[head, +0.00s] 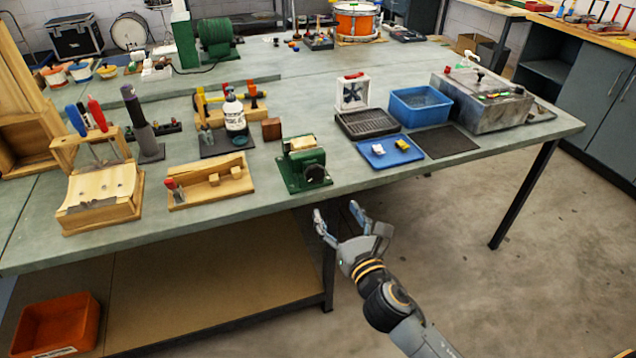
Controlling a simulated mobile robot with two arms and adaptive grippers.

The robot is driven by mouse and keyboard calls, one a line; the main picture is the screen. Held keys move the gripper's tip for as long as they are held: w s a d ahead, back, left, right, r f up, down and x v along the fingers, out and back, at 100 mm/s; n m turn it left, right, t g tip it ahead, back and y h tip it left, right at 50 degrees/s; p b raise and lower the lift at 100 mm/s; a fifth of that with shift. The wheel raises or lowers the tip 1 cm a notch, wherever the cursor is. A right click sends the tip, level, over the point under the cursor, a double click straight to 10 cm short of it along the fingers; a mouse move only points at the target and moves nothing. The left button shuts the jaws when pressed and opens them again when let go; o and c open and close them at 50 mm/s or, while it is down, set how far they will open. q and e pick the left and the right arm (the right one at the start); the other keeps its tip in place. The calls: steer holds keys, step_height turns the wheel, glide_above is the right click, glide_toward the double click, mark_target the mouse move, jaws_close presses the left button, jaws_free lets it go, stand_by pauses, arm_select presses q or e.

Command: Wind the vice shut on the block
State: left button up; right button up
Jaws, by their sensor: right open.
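A green vice (304,164) stands on the bench near its front edge, on a green base plate. A pale wooden block (302,142) sits at the top of the vice, between or on its jaws; I cannot tell how tightly. My left gripper is not in view.
Left of the vice lies a wooden tray (240,184) with small blocks, and a brown cube (271,129) stands behind. To the right are a blue tray (400,158), a black grate (367,123) and a blue bin (420,104). A narrow bench strip in front of the vice is clear.

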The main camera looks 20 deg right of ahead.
mark_target(316, 176)
steer(key=w, duration=1.2)
steer(key=shift+w+a+p, duration=0.3)
steer(key=shift+c, duration=0.4)
steer(key=c, duration=1.1)
